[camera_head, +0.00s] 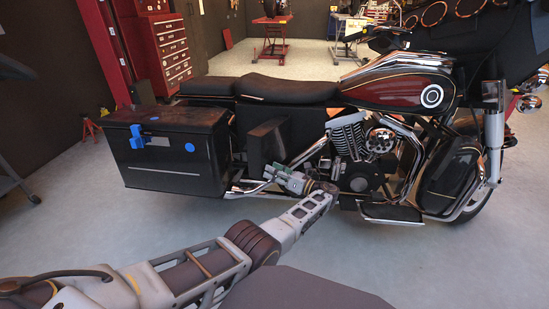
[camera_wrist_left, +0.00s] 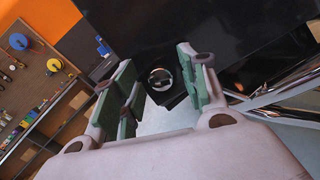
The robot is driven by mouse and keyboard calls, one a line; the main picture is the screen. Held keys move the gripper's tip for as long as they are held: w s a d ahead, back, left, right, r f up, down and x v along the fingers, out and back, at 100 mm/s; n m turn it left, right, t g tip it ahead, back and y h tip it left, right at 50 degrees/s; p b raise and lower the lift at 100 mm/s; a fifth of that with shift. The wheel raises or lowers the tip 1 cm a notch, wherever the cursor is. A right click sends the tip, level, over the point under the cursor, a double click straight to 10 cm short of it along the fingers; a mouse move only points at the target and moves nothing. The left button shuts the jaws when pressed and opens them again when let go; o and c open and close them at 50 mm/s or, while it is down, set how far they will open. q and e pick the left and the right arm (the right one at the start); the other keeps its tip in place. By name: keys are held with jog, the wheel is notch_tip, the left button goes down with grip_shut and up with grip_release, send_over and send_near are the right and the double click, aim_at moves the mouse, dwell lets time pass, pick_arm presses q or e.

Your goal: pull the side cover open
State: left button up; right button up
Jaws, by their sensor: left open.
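The motorcycle's side cover (camera_head: 266,146) is a dark rectangular panel below the seat in the head view. It appears to stand at an angle out from the bike's side; how far is hard to tell. My left gripper (camera_head: 284,178) is just below and right of the cover's lower edge, close to the chrome pipes. In the left wrist view the gripper (camera_wrist_left: 158,64) is open, its green-padded fingers apart with nothing held. A large dark panel surface (camera_wrist_left: 245,35) lies beyond the fingertips; I cannot tell whether they touch it. My right gripper is not in view.
A black side case (camera_head: 165,160) with a blue latch is left of the cover. The engine (camera_head: 365,150) and chrome pipes (camera_head: 312,152) are at the right. A red tool cabinet (camera_head: 158,50) stands behind. The floor in front of the bike is clear.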

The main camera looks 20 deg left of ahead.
aim_at(265, 147)
pick_arm(q)
jog(key=shift+r, duration=0.15)
jog(key=shift+r, duration=4.75)
